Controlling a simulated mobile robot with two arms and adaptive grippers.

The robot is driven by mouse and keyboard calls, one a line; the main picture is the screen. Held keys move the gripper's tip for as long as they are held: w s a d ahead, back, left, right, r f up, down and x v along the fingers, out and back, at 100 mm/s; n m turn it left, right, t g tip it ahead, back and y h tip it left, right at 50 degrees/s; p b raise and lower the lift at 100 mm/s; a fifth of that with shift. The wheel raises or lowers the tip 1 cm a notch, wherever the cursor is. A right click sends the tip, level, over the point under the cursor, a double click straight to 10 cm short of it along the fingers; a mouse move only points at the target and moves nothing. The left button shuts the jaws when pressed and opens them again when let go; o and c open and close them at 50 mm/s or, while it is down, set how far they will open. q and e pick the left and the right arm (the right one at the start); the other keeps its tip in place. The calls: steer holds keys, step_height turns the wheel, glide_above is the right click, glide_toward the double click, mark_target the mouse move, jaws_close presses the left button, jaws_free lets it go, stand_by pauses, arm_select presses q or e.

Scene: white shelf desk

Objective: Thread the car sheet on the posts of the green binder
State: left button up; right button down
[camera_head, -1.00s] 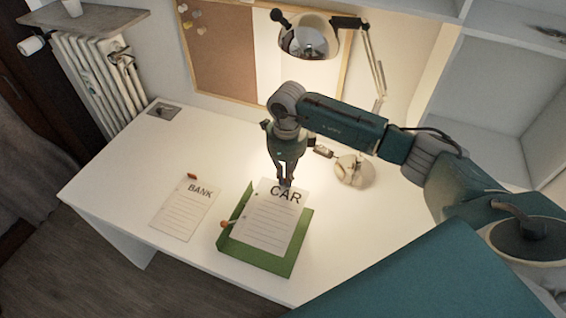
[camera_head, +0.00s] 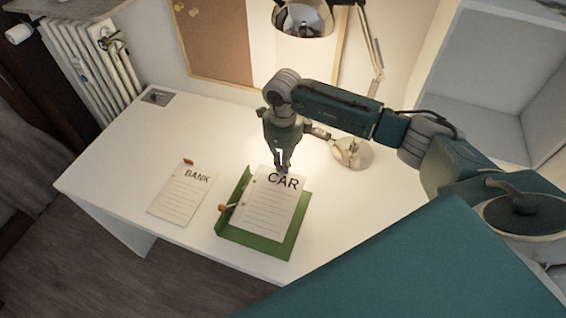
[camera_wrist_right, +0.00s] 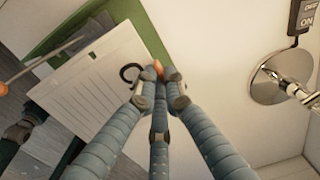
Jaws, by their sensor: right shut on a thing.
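The white car sheet (camera_head: 268,207), headed CAR with ruled lines, is over the green binder (camera_head: 296,228). Green shows along its left, right and front edges. My right gripper (camera_head: 282,170) is at the sheet's top edge. In the right wrist view its fingertips (camera_wrist_right: 160,78) are shut on the small orange tab (camera_wrist_right: 158,67) of the car sheet (camera_wrist_right: 85,88). The binder's green cover (camera_wrist_right: 145,20) shows past the sheet. An orange-tipped lever (camera_head: 224,207) stands at the binder's left side. I cannot tell whether the sheet's holes are around the posts.
A BANK sheet (camera_head: 183,193) with an orange tab lies left of the binder. A desk lamp (camera_head: 352,152) has its round base just right of the gripper. White shelves (camera_head: 478,75) rise at the right.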

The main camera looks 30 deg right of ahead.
mark_target(283, 175)
steer(key=shift+f+b, duration=1.25)
steer(key=shift+f, duration=0.4)
steer(key=shift+f+b, duration=0.5)
steer(key=shift+f, duration=0.1)
steer(key=shift+f+b, duration=0.45)
steer(key=shift+b, duration=0.1)
stand_by(0.4)
steer(key=shift+f+b, duration=1.1)
steer(key=shift+f, duration=0.2)
stand_by(1.5)
steer(key=c, duration=1.8)
jaws_free()
steer(key=shift+o, duration=0.2)
